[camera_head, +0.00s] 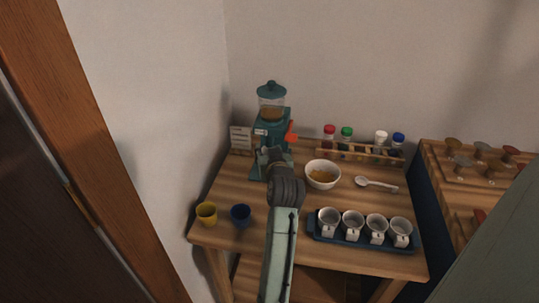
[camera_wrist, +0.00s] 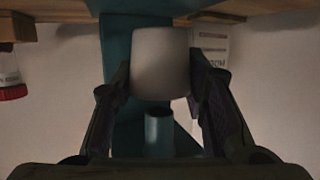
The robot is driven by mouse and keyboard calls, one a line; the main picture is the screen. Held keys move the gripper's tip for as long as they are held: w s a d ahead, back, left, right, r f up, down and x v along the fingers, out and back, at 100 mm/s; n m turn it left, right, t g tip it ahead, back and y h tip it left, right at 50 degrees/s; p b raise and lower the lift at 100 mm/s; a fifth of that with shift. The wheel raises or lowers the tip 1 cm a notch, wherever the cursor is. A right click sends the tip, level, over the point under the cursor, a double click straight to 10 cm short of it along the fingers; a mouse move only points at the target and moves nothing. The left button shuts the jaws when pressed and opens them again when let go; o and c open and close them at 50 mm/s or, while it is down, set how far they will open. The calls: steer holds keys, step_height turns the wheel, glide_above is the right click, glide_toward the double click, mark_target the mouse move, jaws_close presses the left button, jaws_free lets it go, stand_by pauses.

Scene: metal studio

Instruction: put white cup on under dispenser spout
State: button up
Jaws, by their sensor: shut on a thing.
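The white cup (camera_wrist: 161,62) is between the two fingers of my gripper (camera_wrist: 160,78) in the wrist view, which looks upside down, with the table at its top. My gripper is shut on the cup. The teal dispenser (camera_head: 271,118) stands at the back left of the table, and my gripper (camera_head: 265,157) is at its front. The dispenser spout (camera_wrist: 159,131), a short teal tube, shows just below the cup in the wrist picture. Whether the cup touches the dispenser base I cannot tell. In the head view the arm mostly hides the cup.
A bowl (camera_head: 322,174) of yellowish food is right of my arm. A blue tray (camera_head: 345,243) with several labelled cups lies at the front right. A yellow cup (camera_head: 206,213) and a blue cup (camera_head: 240,215) stand front left. A rack (camera_head: 359,153) of jars is behind.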

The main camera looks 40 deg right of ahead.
steer(key=shift+f, duration=1.1)
steer(key=shift+f, duration=0.15)
steer(key=o, duration=0.8)
steer(key=shift+o, duration=0.2)
steer(key=shift+s+r, duration=0.1)
steer(key=shift+r, duration=0.15)
steer(key=b+v, duration=0.2)
steer(key=v, duration=1)
